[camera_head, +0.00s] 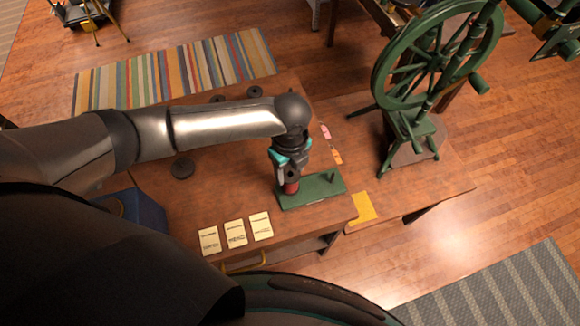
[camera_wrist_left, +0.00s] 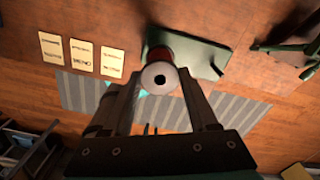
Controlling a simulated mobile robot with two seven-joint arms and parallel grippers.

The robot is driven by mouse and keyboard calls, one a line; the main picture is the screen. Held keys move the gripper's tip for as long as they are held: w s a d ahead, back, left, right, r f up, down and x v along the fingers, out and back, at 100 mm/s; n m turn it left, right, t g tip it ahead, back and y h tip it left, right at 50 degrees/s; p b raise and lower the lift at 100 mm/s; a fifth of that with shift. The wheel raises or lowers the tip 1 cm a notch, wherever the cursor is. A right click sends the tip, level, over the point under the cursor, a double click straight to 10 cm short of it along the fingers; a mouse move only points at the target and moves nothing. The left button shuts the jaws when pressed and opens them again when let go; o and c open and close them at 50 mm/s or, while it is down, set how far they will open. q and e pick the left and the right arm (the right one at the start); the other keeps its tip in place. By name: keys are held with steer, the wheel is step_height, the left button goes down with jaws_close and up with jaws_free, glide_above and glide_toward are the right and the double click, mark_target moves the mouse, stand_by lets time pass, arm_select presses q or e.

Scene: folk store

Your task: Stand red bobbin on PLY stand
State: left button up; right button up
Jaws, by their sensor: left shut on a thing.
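The red bobbin (camera_head: 291,188) is upright between the fingers of my left gripper (camera_head: 288,176), which is shut on it. In the left wrist view, the bobbin's pale round end (camera_wrist_left: 158,78) with a dark hole faces the camera, with red thread behind it. The green stand (camera_head: 312,193) lies flat near the table's front right corner. The bobbin is over the stand's left end; I cannot tell whether it touches the board or sits on a peg. A bare dark peg (camera_head: 332,177) shows at the stand's right end. My right gripper is not in view.
Three cream cards (camera_head: 235,234) lie along the front edge, left of the stand. A yellow sheet (camera_head: 363,207) lies right of it. A green spinning wheel (camera_head: 408,130) stands further right. A dark disc (camera_head: 182,168) is on the table's left, beside clear wood.

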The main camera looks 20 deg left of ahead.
arm_select(q)
steer(key=shift+f+b, duration=1.2)
steer(key=shift+f, duration=0.9)
steer(key=o, duration=1)
step_height(320, 180, up, 15)
steer(key=shift+r+p, duration=0.15)
steer(key=shift+p, duration=0.7)
